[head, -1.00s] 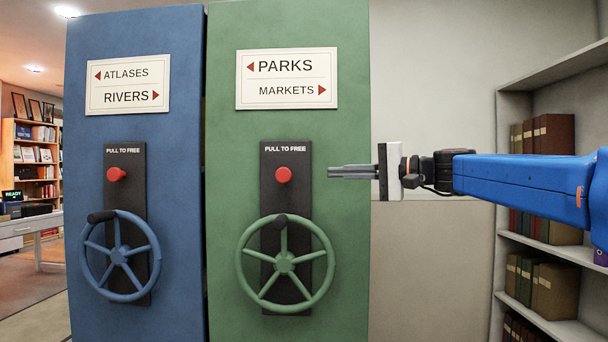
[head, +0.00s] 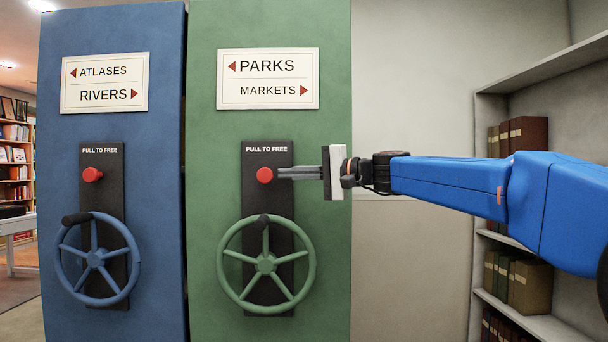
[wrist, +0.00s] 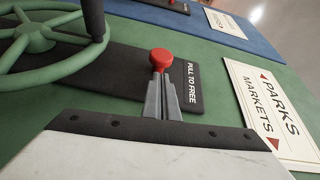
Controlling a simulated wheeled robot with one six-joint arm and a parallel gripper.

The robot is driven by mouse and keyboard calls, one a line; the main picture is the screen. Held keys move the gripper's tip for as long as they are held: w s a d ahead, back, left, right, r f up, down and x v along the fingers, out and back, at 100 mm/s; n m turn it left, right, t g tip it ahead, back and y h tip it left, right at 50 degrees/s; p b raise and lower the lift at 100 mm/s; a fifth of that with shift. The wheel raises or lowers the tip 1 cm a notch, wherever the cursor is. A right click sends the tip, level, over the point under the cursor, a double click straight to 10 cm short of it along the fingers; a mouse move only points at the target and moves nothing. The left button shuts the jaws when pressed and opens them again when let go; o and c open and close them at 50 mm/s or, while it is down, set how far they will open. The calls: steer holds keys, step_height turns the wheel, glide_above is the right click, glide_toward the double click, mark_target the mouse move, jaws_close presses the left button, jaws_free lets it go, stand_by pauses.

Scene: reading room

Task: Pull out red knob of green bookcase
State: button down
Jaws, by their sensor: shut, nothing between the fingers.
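The green bookcase (head: 220,135) has a black plate (head: 280,220) marked PULL TO FREE with a red knob (head: 265,175) on it. My gripper (head: 281,173) is in front of the bookcase, its fingers pointing left with their tips close beside the knob's right side. In the wrist view the shut, empty fingers (wrist: 162,78) point at the red knob (wrist: 162,60), and their tips overlap its near edge. I cannot tell whether they touch it. The green handwheel (head: 266,264) sits below the knob.
A blue bookcase (head: 60,150) with its own red knob (head: 93,174) and blue handwheel (head: 96,258) stands to the left. Grey shelves (head: 540,327) with books (head: 528,135) stand at the right. The pale wall between is bare.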

steer(key=shift+w+a, duration=0.3)
steer(key=shift+a, duration=0.35)
steer(key=shift+s, duration=1.45)
